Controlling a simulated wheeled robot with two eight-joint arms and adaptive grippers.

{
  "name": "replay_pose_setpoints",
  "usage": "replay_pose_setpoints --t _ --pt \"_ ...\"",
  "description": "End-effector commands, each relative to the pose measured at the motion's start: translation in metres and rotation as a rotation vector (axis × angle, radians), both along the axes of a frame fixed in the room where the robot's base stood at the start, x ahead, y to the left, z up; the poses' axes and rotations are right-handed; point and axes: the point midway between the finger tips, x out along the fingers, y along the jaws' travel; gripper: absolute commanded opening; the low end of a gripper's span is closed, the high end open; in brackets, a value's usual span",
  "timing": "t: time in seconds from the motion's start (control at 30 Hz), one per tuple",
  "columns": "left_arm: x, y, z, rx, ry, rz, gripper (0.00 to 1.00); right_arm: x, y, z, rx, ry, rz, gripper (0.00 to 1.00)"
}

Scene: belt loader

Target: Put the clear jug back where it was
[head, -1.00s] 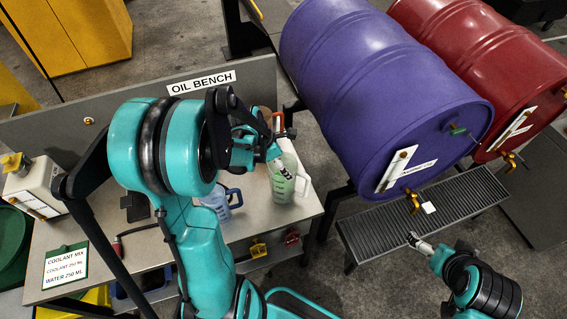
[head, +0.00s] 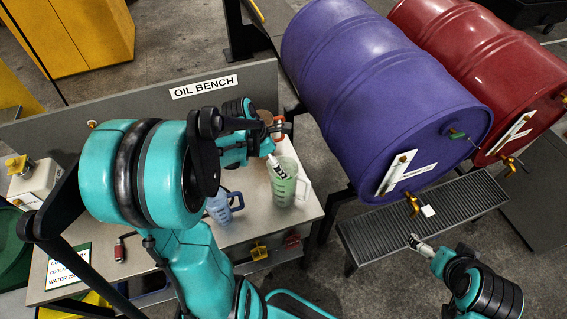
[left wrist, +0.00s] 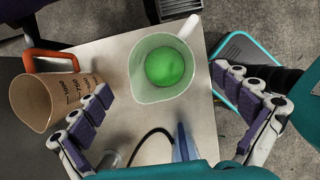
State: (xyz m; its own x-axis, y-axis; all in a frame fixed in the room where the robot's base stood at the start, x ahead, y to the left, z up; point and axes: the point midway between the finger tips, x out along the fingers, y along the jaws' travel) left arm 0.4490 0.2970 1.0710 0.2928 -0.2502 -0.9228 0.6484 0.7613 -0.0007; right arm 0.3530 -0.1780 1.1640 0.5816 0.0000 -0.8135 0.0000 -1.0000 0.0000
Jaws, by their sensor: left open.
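The clear jug (head: 287,184), with green liquid in it and a pale handle, stands upright on the bench near its right end. In the left wrist view the jug (left wrist: 137,80) is seen from above, just beyond my fingers. My left gripper (left wrist: 163,84) is open and empty, its fingers spread wide. In the head view my left gripper (head: 277,153) is at the far side of the jug, near its rim; whether they touch is unclear. My right gripper (head: 414,239) is near the drip grate, and its fingers are too small to read.
A blue jug (head: 220,207) stands left of the clear jug. A brown jug (left wrist: 45,98) with an orange handle stands behind it. The purple drum (head: 375,90) and red drum (head: 480,60) lie right of the bench, above a grate (head: 455,205).

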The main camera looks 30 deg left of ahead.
Motion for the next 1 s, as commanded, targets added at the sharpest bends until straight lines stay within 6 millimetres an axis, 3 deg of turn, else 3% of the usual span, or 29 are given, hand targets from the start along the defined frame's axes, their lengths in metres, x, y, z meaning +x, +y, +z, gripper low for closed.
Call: replay_pose_setpoints --t 0.03,0.2,0.4,0.53,0.67,0.8,1.0 --pt "-0.005 0.003 0.014 0.0 0.0 0.003 1.0 0.0 0.0 0.006 0.0 0.0 0.0 1.0" --pt "-0.014 0.012 0.044 0.0 0.0 0.002 1.0 0.0 0.0 0.013 0.0 0.0 0.0 1.0" --pt "-0.02 0.016 0.062 0.005 -0.003 -0.008 1.0 0.0 0.0 0.016 0.0 0.0 0.0 1.0" --pt "-0.025 0.002 0.071 0.078 -0.047 -0.151 1.0 0.0 0.0 0.016 0.0 0.0 0.0 1.0" --pt "-0.038 -0.031 0.084 0.278 -0.156 -0.533 1.0 0.0 0.0 0.016 0.0 0.0 0.0 1.0" --pt "-0.059 -0.068 0.097 0.576 -0.291 -1.091 1.0 0.0 0.0 0.016 0.0 0.0 0.0 1.0" --pt "-0.084 -0.104 0.106 0.969 -0.413 -1.784 1.0 0.0 0.0 0.016 0.0 0.0 0.0 1.0"
